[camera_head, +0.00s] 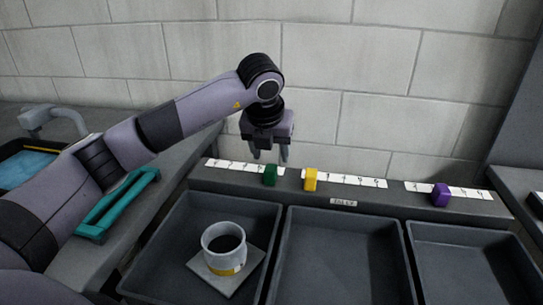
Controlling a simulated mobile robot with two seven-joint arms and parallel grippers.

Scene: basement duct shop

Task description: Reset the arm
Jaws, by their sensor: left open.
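My left arm reaches in from the left across the picture in the head view. Its left gripper (270,153) points down, open and empty, above the back ledge. It is above and behind a green block (270,175) on the ledge, apart from it as far as I can tell. My right gripper is not in view.
A yellow block (310,180) and a purple block (440,195) sit along number strips on the ledge (350,205). Below are three dark trays; the left tray (170,240) holds a grey cup (223,240) on a square plate. A teal frame (117,203) lies left. A block wall stands behind.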

